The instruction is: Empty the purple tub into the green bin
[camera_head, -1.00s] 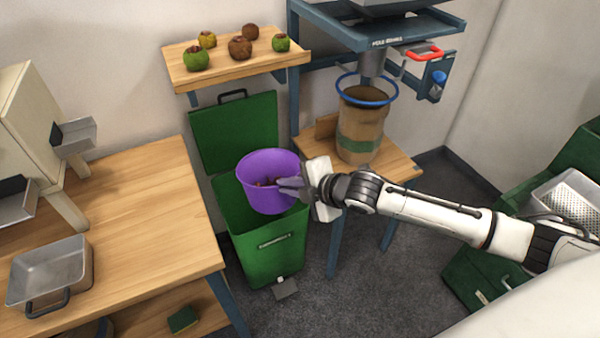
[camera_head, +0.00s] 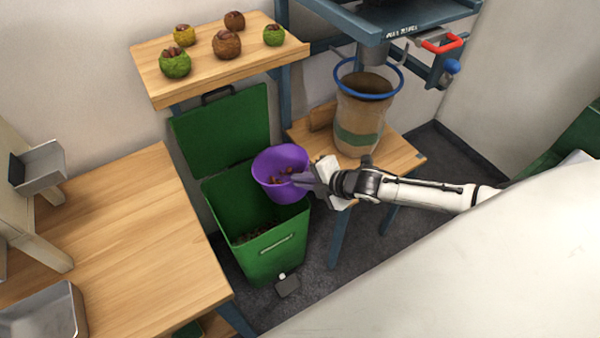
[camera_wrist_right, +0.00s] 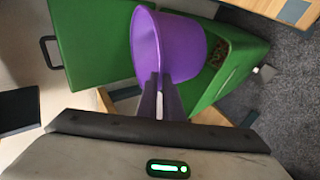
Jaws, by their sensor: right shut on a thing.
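The purple tub (camera_head: 283,186) is held over the right side of the open green bin (camera_head: 262,246), with some brown bits showing inside it. My right gripper (camera_head: 312,181) is shut on the tub's rim, on the tub's right side. In the right wrist view the tub (camera_wrist_right: 180,48) is between the gripper's fingers (camera_wrist_right: 159,98), with its inside hidden. The bin's lid (camera_head: 222,128) stands open at the back, and dark brown matter lies inside the bin. My left gripper does not show.
A wooden table (camera_head: 130,240) stands left of the bin. A shelf (camera_head: 205,70) with several chestnut burrs is above. A brown sack (camera_head: 358,125) with a blue ring hangs under the blue frame, right of the tub. A pedal (camera_head: 287,286) sits at the bin's foot.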

